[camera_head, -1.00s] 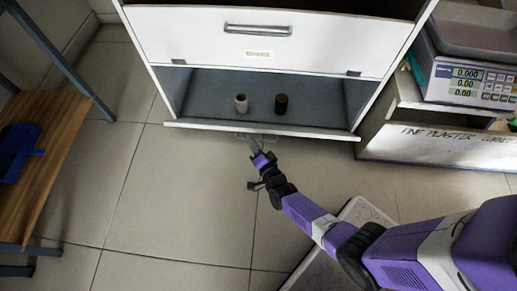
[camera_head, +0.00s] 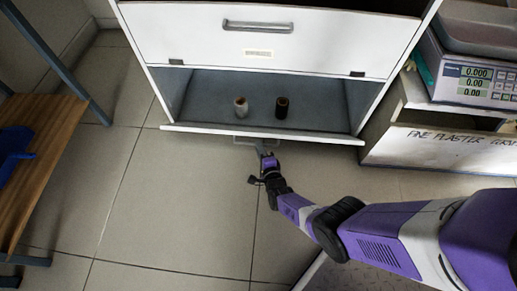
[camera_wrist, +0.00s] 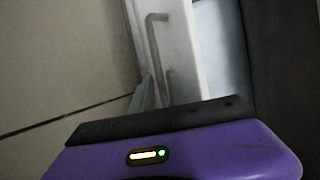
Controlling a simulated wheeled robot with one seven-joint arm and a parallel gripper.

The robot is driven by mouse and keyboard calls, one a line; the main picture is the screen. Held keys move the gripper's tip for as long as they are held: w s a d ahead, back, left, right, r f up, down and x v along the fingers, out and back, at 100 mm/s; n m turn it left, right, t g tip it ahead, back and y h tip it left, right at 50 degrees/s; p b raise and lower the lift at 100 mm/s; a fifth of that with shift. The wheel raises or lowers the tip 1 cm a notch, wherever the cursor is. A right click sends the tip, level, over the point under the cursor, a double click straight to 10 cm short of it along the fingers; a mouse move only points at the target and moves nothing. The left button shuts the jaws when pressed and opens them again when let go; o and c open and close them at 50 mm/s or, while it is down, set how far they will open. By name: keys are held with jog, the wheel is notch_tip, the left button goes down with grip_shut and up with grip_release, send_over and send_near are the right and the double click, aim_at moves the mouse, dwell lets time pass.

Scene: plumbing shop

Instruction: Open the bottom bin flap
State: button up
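The bottom bin flap (camera_head: 215,132) is a white panel seen almost edge-on below the cabinet's bottom compartment. The compartment's inside shows above the flap's edge; the exact tilt is hard to tell. Its grey bar handle (camera_head: 250,142) sticks out in front and also shows in the wrist view (camera_wrist: 153,50). My gripper (camera_head: 264,150) is at the right end of the handle in the head view. In the wrist view a grey fingertip lies near the handle's lower end. I cannot tell whether it touches the handle or how wide the fingers are.
Inside the compartment stand a pale cylinder (camera_head: 241,107) and a dark one (camera_head: 282,107). The upper white flap (camera_head: 200,35) is shut. A scale (camera_head: 475,80) sits on a shelf unit at right. A wooden bench (camera_head: 45,150) stands at left. The tiled floor between is clear.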

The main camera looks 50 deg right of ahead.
jog(key=shift+w+d+f, duration=0.2)
jog(key=shift+w+d, duration=0.15)
jog(key=shift+w, duration=0.25)
grip_shut()
dwell(1.1)
